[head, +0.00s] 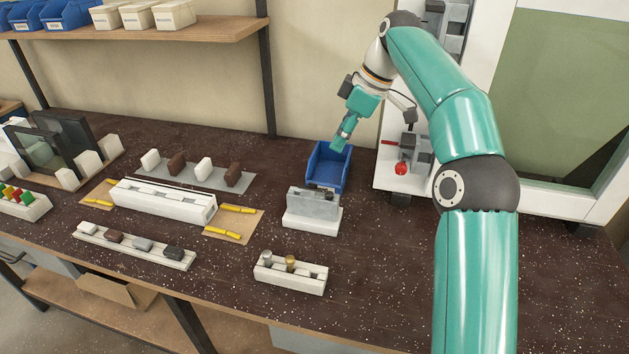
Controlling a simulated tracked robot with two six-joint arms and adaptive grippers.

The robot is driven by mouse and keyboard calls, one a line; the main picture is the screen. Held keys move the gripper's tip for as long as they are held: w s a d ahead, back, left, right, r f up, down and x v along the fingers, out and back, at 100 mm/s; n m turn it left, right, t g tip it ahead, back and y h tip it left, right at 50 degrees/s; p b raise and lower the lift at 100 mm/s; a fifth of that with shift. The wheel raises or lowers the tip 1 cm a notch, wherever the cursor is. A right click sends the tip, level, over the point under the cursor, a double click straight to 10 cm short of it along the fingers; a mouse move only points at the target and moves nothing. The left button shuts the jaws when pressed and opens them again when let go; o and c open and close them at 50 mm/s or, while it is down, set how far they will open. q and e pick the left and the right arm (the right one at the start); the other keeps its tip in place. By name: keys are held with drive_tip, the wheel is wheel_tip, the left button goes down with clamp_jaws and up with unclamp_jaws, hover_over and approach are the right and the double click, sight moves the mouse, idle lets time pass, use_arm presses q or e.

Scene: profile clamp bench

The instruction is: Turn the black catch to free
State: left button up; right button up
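A grey metal block (314,204) stands on a pale base (311,221) near the middle of the bench. Small dark parts (321,187) lie along its top; the black catch may be among them, but they are too small to tell its setting. My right gripper (340,143) hangs above and behind the block, over the far edge of a blue bin (337,178), apart from the block. Its teal fingers point down; their gap is too small to judge. I see nothing held in it. My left gripper is out of view.
A white-framed machine (388,178) with a red knob (401,169) stands right of the bin. A small pale holder (290,273) stands in front.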

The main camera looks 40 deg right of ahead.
sight(312, 187)
drive_tip(key=b+x, duration=0.3)
drive_tip(key=x, duration=0.9)
drive_tip(key=shift+f, duration=0.1)
drive_tip(key=shift+w+a+f, duration=0.2)
drive_tip(key=shift+f, duration=0.4)
clamp_jaws()
drive_tip(key=shift+d, duration=0.1)
